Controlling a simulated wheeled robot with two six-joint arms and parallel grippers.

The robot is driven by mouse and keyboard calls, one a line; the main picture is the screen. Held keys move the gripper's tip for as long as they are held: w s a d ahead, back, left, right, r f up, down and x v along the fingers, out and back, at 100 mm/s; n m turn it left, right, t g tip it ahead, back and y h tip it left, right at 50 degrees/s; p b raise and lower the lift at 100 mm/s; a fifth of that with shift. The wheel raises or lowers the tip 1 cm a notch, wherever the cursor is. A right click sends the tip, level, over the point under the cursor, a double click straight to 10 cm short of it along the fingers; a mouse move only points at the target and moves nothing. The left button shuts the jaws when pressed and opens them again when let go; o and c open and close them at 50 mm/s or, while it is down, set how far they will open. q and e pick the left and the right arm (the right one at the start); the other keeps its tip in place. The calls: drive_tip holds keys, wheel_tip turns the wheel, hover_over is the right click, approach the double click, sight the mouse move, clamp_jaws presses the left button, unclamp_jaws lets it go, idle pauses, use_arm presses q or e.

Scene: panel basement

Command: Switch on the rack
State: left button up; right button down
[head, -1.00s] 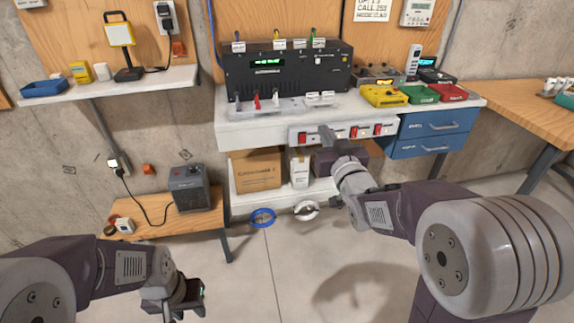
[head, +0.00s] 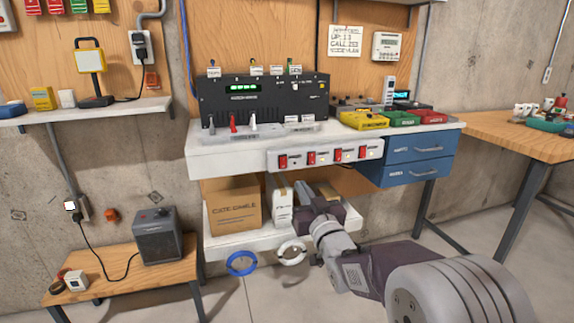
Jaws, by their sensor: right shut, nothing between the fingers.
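A black rack unit (head: 262,97) with a lit green display stands at the back of the white bench. A white switch strip (head: 325,154) with several red rocker switches runs along the bench's front edge; the rockers' positions are too small to read. A grey board (head: 262,138) with a red lever (head: 233,124) and white levers lies in front of the rack unit. My right gripper (head: 304,191) is shut and empty, below the switch strip and apart from it in the picture, in front of the lower shelf. My left gripper is out of view.
A cardboard box (head: 234,207) and a white box (head: 279,204) stand on the lower shelf. Blue drawers (head: 418,158) hang at the bench's right. Yellow, green and red trays sit on top. A grey heater (head: 157,236) stands on a low wooden table.

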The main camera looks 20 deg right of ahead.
sight(284, 158)
drive_tip(key=w, duration=0.4)
drive_tip(key=w+r, duration=0.1)
drive_tip(key=w, duration=0.3)
drive_tip(key=w+b, duration=0.1)
drive_tip(key=w, duration=0.4)
drive_tip(key=shift+a+r, duration=0.25)
drive_tip(key=shift+r, duration=0.1)
drive_tip(key=shift+w, duration=0.2)
drive_tip(key=shift+w+r+p, duration=0.15)
drive_tip(key=shift+r+p, duration=0.4)
drive_tip(key=shift+p, duration=0.5)
drive_tip(key=shift+f, duration=0.4)
drive_tip(key=shift+b, duration=0.3)
